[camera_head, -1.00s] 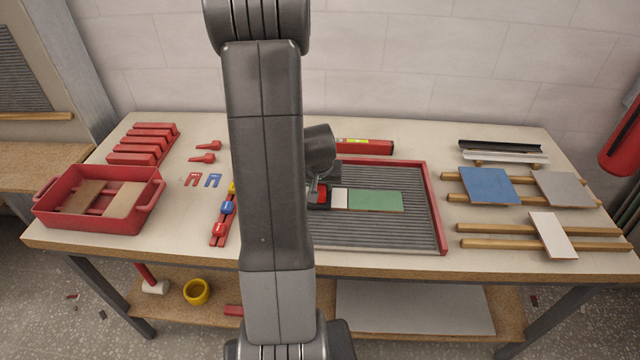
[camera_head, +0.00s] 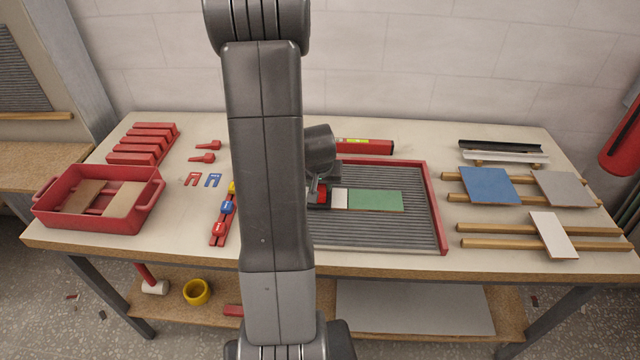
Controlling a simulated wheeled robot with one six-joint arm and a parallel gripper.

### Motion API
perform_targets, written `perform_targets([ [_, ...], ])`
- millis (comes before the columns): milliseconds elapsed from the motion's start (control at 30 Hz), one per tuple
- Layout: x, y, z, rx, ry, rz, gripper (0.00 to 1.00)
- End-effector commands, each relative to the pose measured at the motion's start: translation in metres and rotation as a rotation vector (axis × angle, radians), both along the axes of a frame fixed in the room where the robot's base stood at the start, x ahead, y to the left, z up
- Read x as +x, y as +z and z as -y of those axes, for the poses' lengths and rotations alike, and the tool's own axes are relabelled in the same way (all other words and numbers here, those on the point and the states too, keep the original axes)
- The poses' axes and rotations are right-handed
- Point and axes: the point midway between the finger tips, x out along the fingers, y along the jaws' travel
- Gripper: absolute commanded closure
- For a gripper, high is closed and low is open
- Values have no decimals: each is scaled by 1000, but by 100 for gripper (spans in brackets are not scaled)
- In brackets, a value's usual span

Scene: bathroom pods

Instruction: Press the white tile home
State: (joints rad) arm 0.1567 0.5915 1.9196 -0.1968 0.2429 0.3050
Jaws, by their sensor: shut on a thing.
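A narrow white tile (camera_head: 340,199) lies on the grey ridged bed (camera_head: 385,232) inside the red frame, at the left end of a green tile (camera_head: 376,200). My gripper (camera_head: 319,197) is low over the bed, just left of the white tile's visible part. It is shut on a small red thing (camera_head: 321,190), only partly visible. I cannot tell whether this red thing touches the white tile. My arm hides the left part of the bed, and the white tile's left end may be covered. Another white tile (camera_head: 552,235) lies across wooden rails at the right.
Blue (camera_head: 487,186) and grey (camera_head: 564,190) tiles rest on rails at the right. A red level (camera_head: 365,147) lies behind the bed. A red tray (camera_head: 97,221), red blocks (camera_head: 137,157) and spacers are at the left. The bed's right part is clear.

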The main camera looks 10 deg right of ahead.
Motion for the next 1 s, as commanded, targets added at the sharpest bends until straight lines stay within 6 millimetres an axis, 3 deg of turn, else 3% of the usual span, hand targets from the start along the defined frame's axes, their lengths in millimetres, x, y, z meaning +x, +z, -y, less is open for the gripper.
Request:
perform_targets([
  [700, 0, 58, 0, 0, 0, 1, 96],
  [1000, 0, 59, 0, 0, 0, 0, 96],
])
